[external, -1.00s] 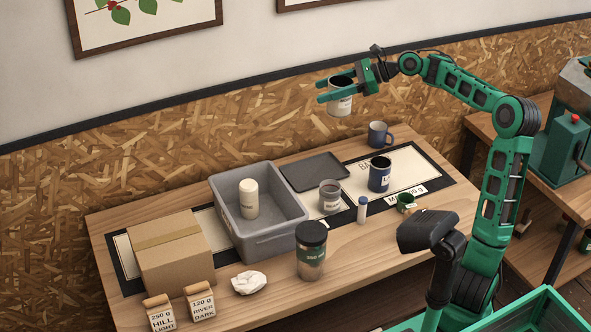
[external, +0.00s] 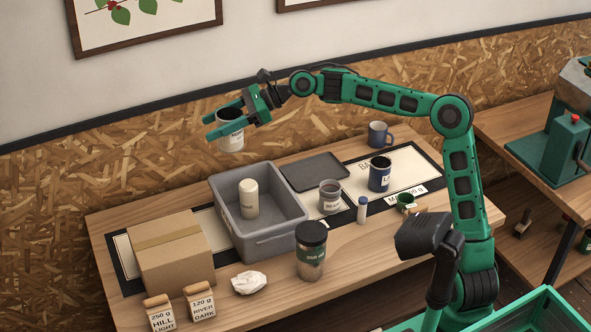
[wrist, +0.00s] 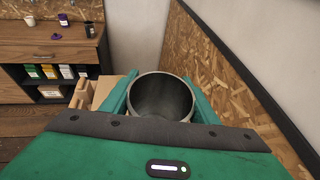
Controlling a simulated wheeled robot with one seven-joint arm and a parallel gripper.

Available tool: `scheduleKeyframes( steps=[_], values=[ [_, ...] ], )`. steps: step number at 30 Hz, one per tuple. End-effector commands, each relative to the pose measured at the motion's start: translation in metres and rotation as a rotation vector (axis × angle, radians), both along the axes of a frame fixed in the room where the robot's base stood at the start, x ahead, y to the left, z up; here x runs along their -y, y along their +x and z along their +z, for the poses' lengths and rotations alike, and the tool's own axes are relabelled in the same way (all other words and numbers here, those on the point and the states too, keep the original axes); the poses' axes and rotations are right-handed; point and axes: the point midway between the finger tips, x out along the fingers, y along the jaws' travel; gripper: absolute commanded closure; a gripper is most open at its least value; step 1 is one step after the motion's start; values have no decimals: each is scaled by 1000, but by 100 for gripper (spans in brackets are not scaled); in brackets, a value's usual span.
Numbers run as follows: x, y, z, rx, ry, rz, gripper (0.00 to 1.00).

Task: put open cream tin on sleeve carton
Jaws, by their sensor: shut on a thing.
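The open cream tin (external: 231,137) is held up in the air by my gripper (external: 226,126), above the table's back left part. It is upright, with a dark open mouth and a pale label. In the wrist view the open tin (wrist: 161,98) sits between the two green fingers, and its inside looks empty. The sleeve carton appears to be the brown cardboard box (external: 172,258) at the table's left end, closed with a flat top. The tin is above and to the right of the box in the external view, clear of it.
A grey bin (external: 270,243) with a cream bottle (external: 249,198) stands right of the box. Coffee bags (external: 201,303), a crumpled cloth (external: 249,282) and a lidded jar (external: 311,252) stand in front. A grey tin (external: 329,195), blue tin (external: 379,174) and mug (external: 379,134) are farther right.

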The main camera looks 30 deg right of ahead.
Motion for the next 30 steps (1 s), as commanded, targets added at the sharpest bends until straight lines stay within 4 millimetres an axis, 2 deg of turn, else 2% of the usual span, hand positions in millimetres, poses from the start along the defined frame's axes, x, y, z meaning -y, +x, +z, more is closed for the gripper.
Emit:
scheduleKeyframes(
  steps=[1, 3, 11, 18, 24, 30],
  values=[
    [-22, -11, 0, -1, 0, 20, 69],
    [-47, -22, -1, -2, 0, 36, 69],
    [-137, -76, -5, -8, -5, 97, 69],
    [-212, -136, -11, -13, -13, 152, 69],
    [-254, -178, -14, -16, -19, 183, 69],
    [-277, -205, -20, -18, -24, 202, 69]
  ],
)
